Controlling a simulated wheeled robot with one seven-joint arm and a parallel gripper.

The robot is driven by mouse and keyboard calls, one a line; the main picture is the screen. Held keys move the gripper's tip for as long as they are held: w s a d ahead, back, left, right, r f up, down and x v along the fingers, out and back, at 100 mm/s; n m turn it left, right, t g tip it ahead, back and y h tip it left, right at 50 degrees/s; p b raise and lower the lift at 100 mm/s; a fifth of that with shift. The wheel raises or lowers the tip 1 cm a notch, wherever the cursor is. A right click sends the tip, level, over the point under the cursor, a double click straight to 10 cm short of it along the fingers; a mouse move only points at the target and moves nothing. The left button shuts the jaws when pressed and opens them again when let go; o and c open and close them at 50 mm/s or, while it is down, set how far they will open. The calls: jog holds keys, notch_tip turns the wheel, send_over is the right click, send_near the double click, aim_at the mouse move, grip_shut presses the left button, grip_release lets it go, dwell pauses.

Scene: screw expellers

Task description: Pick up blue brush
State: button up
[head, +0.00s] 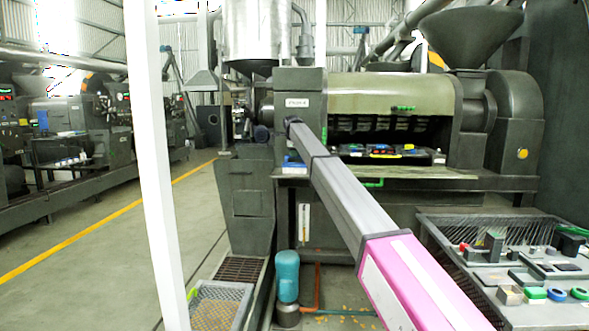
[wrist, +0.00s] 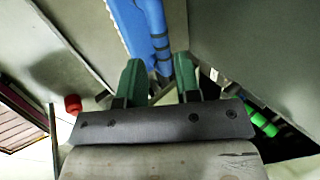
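In the wrist view, a long blue object that looks like the blue brush (wrist: 150,28) runs from the top edge down toward the gap between my fingers. Its lighter left edge lies along a grey metal surface. My gripper (wrist: 158,72) shows two green fingers set apart, with a clear gap between them. The blue object's near end reaches the level of the fingertips; whether it touches a finger I cannot tell. In the head view, a small blue and white item (head: 293,163) sits on a ledge of the press, partly behind my arm. My gripper is not clearly visible there.
The grey press (head: 390,95) fills the middle of the head view, with blue and red items on its tray (head: 383,150). In the wrist view, metal walls flank the fingers, with a red knob (wrist: 73,103) at left.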

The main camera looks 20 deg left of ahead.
jog(key=x, duration=0.5)
jog(key=shift+w+d, duration=0.1)
jog(key=shift+w, duration=0.05)
grip_shut()
jog(key=shift+r, duration=0.1)
jog(key=shift+r, duration=0.45)
notch_tip(320, 180, up, 3)
jog(key=shift+r, duration=0.25)
jog(key=s+a+r, duration=0.6)
jog(key=s, duration=0.3)
jog(key=shift+s+a+r, duration=0.3)
jog(key=shift+a, duration=0.05)
